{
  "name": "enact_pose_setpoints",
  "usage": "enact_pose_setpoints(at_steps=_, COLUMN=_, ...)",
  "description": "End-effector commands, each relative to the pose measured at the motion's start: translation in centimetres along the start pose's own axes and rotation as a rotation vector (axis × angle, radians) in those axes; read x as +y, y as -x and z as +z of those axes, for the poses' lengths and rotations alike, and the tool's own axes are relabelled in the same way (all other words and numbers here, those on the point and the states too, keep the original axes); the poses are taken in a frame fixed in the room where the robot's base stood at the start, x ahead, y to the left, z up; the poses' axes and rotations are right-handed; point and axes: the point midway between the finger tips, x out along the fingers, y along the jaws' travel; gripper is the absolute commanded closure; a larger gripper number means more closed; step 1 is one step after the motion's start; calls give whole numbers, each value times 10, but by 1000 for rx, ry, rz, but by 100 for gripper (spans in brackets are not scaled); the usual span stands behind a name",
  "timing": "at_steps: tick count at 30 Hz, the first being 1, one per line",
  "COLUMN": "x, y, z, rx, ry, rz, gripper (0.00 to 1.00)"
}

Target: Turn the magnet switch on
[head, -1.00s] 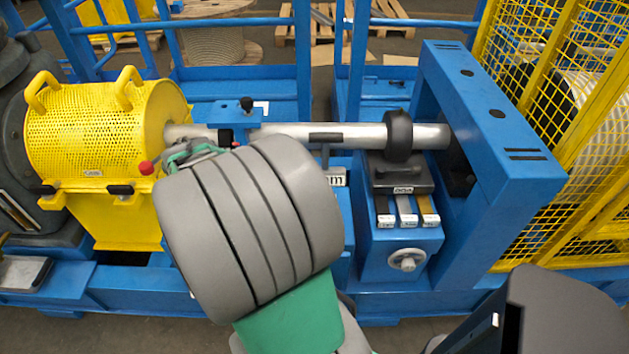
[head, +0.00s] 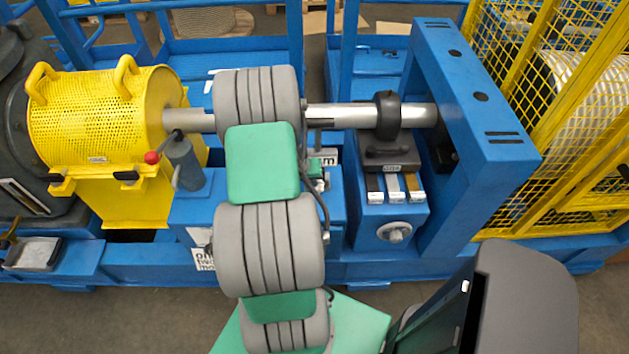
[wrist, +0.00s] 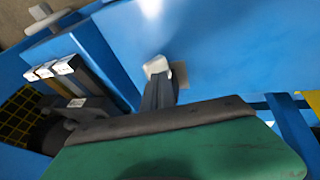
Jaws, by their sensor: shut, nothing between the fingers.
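I cannot make out the magnet switch for certain in either view; my arm covers the middle of the machine in the head view. In the wrist view my gripper (wrist: 158,68) is a dark finger pair with a pale tip, shut and empty, in front of a plain blue surface (wrist: 215,45). I cannot tell whether the tip touches it. In the head view the gripper is mostly hidden behind my arm, left of the blue box (head: 385,213) with the white handwheel (head: 396,232).
A metal shaft (head: 340,116) with a black collar (head: 387,115) runs from the yellow guard (head: 95,115) to the blue frame (head: 480,100). A red-knobbed lever (head: 152,158) stands by a grey cylinder (head: 184,162). Labelled strips (head: 393,185) lie on the box, also in the wrist view (wrist: 55,68).

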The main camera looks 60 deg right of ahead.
Motion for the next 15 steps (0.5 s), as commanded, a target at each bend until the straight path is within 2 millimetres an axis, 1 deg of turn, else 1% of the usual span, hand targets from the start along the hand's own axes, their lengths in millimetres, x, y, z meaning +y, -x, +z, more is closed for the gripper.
enact_pose_setpoints(at_steps=1, x=4, y=-4, z=2, rx=-2, ry=-1, rz=1, gripper=100)
enact_pose_setpoints(at_steps=5, x=6, y=-10, z=3, rx=-1, ry=0, rz=0, gripper=100)
enact_pose_setpoints(at_steps=15, x=6, y=-10, z=3, rx=0, ry=0, rz=-2, gripper=100)
